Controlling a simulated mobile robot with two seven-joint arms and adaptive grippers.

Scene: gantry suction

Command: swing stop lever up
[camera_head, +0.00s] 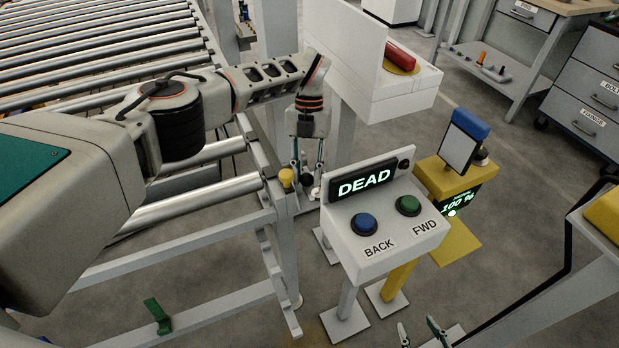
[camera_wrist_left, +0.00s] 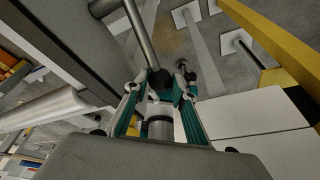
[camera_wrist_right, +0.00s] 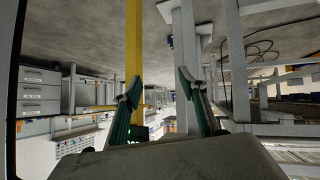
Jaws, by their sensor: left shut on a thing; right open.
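The stop lever is a metal rod (camera_wrist_left: 141,36) with a dark round knob (camera_wrist_left: 160,79) at its end in the left wrist view. My left gripper (camera_wrist_left: 161,92) is shut on the lever's knob end, with its teal-backed fingers on both sides. In the head view my left gripper (camera_head: 307,182) points down beside the end of the roller conveyor (camera_head: 273,208), and the lever is mostly hidden by the fingers. My right gripper (camera_head: 423,336) shows at the bottom edge of the head view. It is open and empty in the right wrist view (camera_wrist_right: 158,87).
A white control box (camera_head: 387,240) with a "DEAD" display and BACK and FWD buttons stands close right of my left gripper. A yellow knob (camera_head: 286,175) sits on the conveyor frame. A white box with a red button (camera_head: 400,55) and a yellow stand (camera_head: 447,184) stand behind.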

